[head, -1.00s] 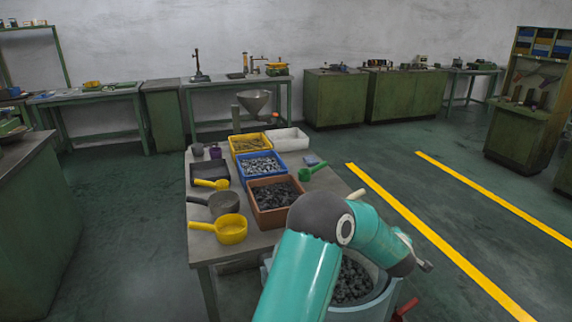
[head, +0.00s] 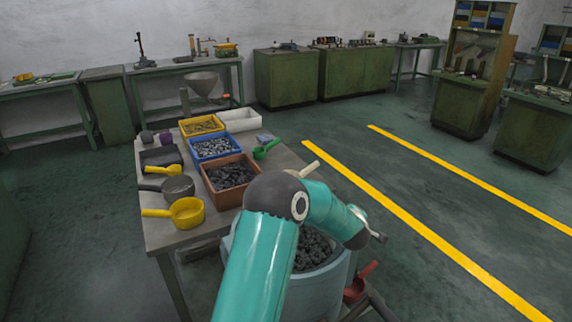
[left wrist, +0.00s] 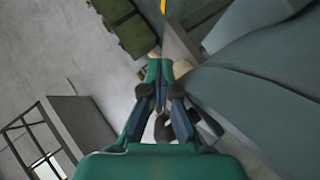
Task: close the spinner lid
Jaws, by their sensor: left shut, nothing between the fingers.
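The spinner (head: 290,288) is a pale blue-grey round drum at the lower middle of the head view, beside the table's near right corner. Its top is at least partly open, and dark grey parts (head: 314,250) show inside. My left arm crosses in front of it and hides much of its rim. I cannot clearly make out the lid; a pale rod (head: 310,169) sticks out behind my arm. In the left wrist view my left gripper (left wrist: 162,72) is shut and empty, near a small beige piece (left wrist: 182,68) and a large grey-green curved surface (left wrist: 260,95). My right gripper is out of view.
A table (head: 163,228) left of the spinner holds yellow, blue and brown bins, a white tray (head: 238,121), scoops and pans. A red handle-like part (head: 362,281) is at the spinner's right. The floor with yellow lines (head: 400,205) is clear on the right.

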